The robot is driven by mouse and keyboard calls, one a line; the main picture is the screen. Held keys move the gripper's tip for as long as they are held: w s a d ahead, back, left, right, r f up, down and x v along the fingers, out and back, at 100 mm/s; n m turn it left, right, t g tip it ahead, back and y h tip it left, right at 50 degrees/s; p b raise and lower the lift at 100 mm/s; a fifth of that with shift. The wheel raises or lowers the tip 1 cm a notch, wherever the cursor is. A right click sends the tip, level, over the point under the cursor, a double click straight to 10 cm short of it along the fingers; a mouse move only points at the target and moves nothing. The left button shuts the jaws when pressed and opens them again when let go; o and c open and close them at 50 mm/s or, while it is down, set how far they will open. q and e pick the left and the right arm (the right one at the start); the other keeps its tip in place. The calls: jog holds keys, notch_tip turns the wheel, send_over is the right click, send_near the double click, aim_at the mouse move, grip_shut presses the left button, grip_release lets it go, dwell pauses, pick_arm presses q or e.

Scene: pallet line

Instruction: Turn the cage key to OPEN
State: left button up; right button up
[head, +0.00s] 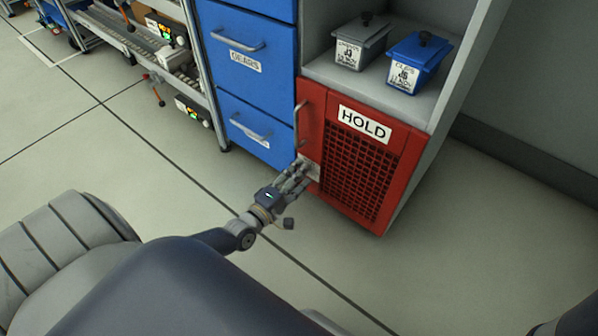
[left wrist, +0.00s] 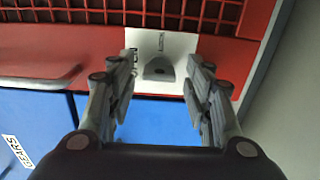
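The red cage door marked HOLD (head: 362,160) is closed in the head view, with a dark mesh panel. A pale lock plate sits low on its left side, mostly hidden by my left gripper (head: 302,172). In the left wrist view the white plate (left wrist: 180,47) carries a small grey key (left wrist: 158,68). Lettering beside the key is partly covered by a finger and too small to read surely. My left gripper (left wrist: 161,78) is open, its fingers either side of the key, with visible gaps. I cannot tell the key's setting. My right gripper is not in view.
A door handle (head: 299,124) is above the plate. Blue drawers (head: 255,112) stand to the left. Two lidded bins, grey (head: 360,45) and blue (head: 415,65), rest on the shelf above. A wheeled rack (head: 160,45) is further left. The floor in front is clear.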

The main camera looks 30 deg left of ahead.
pick_arm(q)
jog(key=s+a, duration=0.1)
jog(key=s, duration=1.1)
dwell(0.5)
